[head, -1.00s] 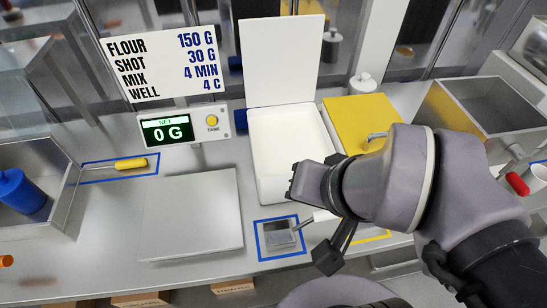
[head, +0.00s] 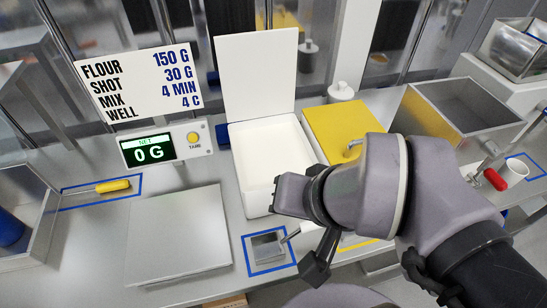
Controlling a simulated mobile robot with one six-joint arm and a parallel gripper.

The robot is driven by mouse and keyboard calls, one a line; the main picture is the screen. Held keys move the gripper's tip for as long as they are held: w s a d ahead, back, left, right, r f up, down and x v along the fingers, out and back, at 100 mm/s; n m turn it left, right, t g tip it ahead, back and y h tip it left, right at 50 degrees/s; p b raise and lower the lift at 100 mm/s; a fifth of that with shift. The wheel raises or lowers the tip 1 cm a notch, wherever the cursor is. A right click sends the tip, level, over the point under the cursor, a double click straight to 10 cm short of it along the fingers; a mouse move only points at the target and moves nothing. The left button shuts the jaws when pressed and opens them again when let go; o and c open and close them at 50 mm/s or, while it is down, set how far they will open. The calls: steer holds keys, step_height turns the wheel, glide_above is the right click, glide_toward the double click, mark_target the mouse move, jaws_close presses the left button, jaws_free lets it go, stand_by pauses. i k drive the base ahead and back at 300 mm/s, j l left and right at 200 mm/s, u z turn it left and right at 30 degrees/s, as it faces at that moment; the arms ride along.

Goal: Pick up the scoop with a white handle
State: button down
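The scoop with a white handle lies inside a blue outlined square on the counter; its metal pan (head: 267,247) shows in the head view. Its white handle (head: 307,228) runs up and right from the pan and is partly hidden by my gripper. My gripper (head: 296,236) hangs over the handle end, its two dark fingers spread apart, one toward the white bin and one toward the counter's front edge. The handle shows between them. I see no contact, though the wrist hides part of the handle.
An open white bin (head: 272,150) stands just behind the scoop. A scale plate (head: 178,235) is to its left, with a yellow-handled tool (head: 113,186) beyond. A yellow lid (head: 335,135), a steel bin (head: 455,115), a red-handled tool (head: 494,179) and a white cup (head: 514,172) are right.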

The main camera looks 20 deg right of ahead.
mark_target(268, 247)
steer(key=j+z, duration=0.45)
steer(key=k+j+z, duration=0.1)
steer(key=j+z, duration=0.15)
steer(key=z, duration=0.15)
steer(key=k+j+z, duration=0.15)
steer(key=z, duration=0.3)
steer(key=k+j+z, duration=0.2)
steer(key=j+z, duration=0.2)
